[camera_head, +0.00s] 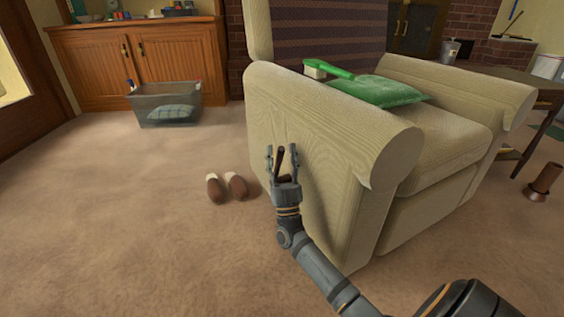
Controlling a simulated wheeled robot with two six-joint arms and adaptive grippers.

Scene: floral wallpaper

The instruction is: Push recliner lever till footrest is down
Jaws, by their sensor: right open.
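The lever's lower end is partly hidden by the gripper. The front panel (425,216) below the seat looks close to flush with the chair, with no footrest visibly extended. My left gripper is not in view.
Brown slippers (226,187) lie on the carpet left of my gripper. A clear bin (165,104) stands before the wooden cabinet (135,62). A green cushion (382,91) and a green-handled brush (328,69) are on the chair. The carpet at left is clear.

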